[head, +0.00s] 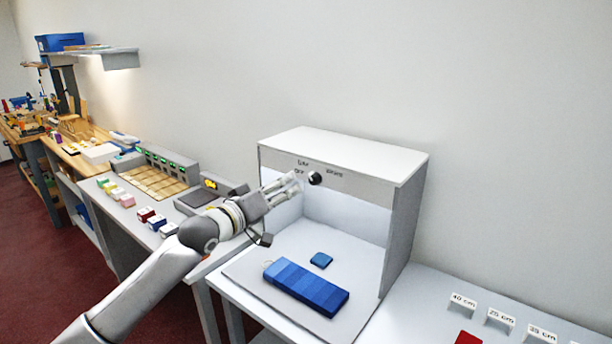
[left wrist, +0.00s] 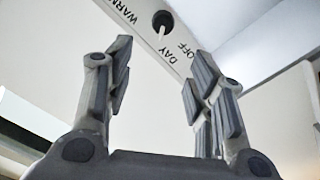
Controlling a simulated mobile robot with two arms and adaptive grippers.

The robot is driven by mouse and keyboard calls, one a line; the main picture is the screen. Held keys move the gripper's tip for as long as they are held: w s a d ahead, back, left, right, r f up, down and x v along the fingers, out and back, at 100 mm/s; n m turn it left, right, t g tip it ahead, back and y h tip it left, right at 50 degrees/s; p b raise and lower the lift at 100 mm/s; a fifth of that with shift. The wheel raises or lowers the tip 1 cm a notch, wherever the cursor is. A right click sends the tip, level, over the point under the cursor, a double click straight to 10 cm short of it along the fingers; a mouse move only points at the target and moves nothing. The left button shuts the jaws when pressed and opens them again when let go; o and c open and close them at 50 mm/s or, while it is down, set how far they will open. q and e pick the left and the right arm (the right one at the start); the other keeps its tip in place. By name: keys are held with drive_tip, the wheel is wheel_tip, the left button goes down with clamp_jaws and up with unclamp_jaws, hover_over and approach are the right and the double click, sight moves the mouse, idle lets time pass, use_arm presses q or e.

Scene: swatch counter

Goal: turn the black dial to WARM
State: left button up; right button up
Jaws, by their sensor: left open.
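The black dial (head: 315,178) is on the front top panel of a white light booth (head: 400,200). The labels OFF, DAY and WARM are around it. In the left wrist view the dial (left wrist: 162,20) shows beyond the fingertips, and its pale pointer mark runs toward DAY. WARM is on the left there and OFF on the right. My left gripper (head: 296,183) is open and empty, just left of and in front of the dial. Its two fingers (left wrist: 163,62) are spread apart with no contact visible. My right gripper is out of view.
Inside the booth lie a blue graded swatch strip (head: 308,287) and a small blue square (head: 321,260). Left of the booth are a dark device (head: 196,198) and colored sample blocks (head: 145,214). Labelled length cards (head: 500,318) stand at the right.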

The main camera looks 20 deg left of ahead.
sight(314, 179)
use_arm(q)
drive_tip(key=p+x, duration=0.1)
drive_tip(key=x, duration=0.6)
drive_tip(key=shift+w+d+p, duration=0.1)
drive_tip(key=shift+w+p, duration=0.15)
drive_tip(key=shift+p, duration=0.1)
drive_tip(key=shift+x, duration=1.05)
drive_tip(key=shift+c, duration=0.5)
drive_tip(key=shift+f, duration=0.1)
drive_tip(key=c, duration=0.9)
